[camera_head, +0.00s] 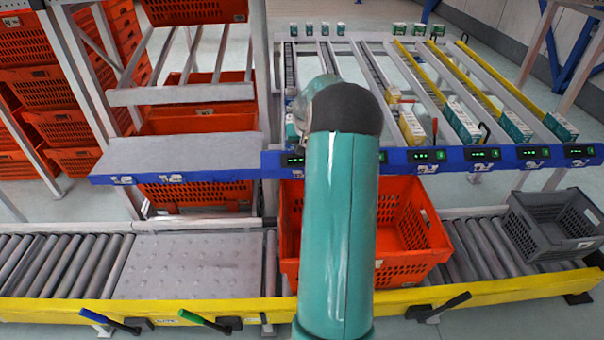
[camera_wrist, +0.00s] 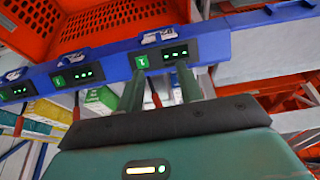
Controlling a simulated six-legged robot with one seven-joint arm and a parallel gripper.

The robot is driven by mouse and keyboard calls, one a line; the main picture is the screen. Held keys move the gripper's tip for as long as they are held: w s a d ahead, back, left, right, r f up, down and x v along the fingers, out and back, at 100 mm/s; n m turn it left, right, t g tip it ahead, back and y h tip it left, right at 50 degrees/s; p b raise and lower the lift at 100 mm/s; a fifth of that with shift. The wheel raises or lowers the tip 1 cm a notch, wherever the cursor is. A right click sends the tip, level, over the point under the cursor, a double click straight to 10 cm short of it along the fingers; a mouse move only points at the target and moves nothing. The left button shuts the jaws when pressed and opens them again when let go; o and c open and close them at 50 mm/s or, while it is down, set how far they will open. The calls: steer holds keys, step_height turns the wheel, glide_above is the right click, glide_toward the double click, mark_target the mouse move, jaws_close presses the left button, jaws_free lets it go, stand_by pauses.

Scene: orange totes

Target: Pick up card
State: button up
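I cannot tell for sure which thing is the card. Small white-and-blue labels sit along the blue rail (camera_head: 350,160), one of them a label (camera_head: 426,169) right of my arm. In the wrist view a label (camera_wrist: 160,37) lies on the rail beyond my fingers. Upright cartons stand in the rack lanes: a yellow-and-white carton (camera_head: 411,128), a green-and-white carton (camera_head: 462,121) and others to the right. A green-and-white carton (camera_wrist: 100,98) shows left of my fingers. My gripper (camera_wrist: 161,88) is open with its fingers apart near the rail's lit displays; my arm hides it in the head view.
An orange tote (camera_head: 415,240) stands on the roller conveyor below the rail, partly behind my arm. A grey crate (camera_head: 555,225) is at the right. A bare grey shelf (camera_head: 180,155) lies left. Orange totes (camera_head: 45,90) are stacked at far left.

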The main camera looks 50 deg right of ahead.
steer(key=x, duration=1.4)
steer(key=shift+d+f, duration=0.1)
steer(key=shift+d, duration=0.1)
jaws_close()
